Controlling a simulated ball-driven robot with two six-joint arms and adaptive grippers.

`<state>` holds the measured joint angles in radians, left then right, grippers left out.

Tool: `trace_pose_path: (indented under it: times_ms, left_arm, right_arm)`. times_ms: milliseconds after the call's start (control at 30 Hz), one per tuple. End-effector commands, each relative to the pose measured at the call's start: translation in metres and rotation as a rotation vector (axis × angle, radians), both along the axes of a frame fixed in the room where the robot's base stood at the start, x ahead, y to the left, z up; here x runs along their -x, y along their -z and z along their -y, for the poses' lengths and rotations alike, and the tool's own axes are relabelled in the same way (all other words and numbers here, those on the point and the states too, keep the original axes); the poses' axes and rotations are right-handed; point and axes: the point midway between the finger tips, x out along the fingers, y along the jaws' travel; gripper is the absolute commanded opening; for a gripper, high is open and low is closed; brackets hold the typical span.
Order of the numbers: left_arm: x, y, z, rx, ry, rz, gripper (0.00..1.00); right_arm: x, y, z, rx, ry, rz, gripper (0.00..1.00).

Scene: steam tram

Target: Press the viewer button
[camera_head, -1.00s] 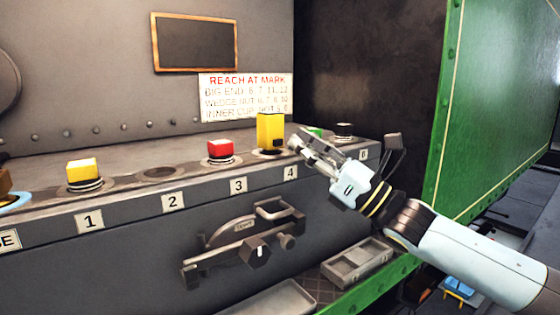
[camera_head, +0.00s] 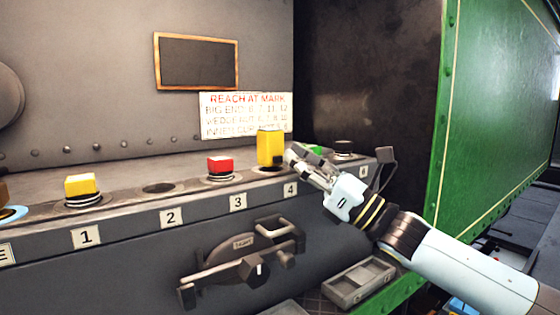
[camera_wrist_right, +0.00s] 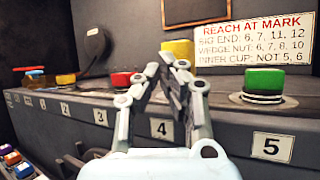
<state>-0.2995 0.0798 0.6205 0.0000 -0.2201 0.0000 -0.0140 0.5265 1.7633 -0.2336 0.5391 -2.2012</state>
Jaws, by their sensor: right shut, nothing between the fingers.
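A tall yellow block (camera_head: 268,146) stands at mark 4 on the grey ledge, with a small dark knob (camera_head: 278,159) low on its right side. I cannot tell for certain whether this is the viewer button. My right gripper (camera_head: 290,153) is shut and empty, its tips just right of the knob; contact cannot be told. In the right wrist view the shut fingers (camera_wrist_right: 167,62) partly cover the yellow block (camera_wrist_right: 180,48) behind them, and the knob cannot be made out there. My left gripper is not in view.
A red block (camera_head: 220,164) sits at mark 3 and a yellow one (camera_head: 80,184) at mark 1. A green piece (camera_wrist_right: 264,80) stands at mark 5, beside my right gripper. A lever mechanism (camera_head: 245,256) juts from the ledge's front. A dark box on a bracket (camera_head: 385,155) stands right.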

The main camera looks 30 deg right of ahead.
Motion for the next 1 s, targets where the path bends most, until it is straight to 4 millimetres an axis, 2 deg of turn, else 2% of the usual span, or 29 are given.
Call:
trace_pose_path:
  times_ms: [567, 1000]
  left_arm:
    - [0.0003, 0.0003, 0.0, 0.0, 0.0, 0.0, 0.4]
    - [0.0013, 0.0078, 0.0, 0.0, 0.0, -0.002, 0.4]
  right_arm:
    - [-0.0002, 0.0001, 0.0, 0.0, 0.0, 0.0, 0.0]
    - [-0.0089, -0.0003, -0.0009, 0.0, 0.0, 0.0, 0.0]
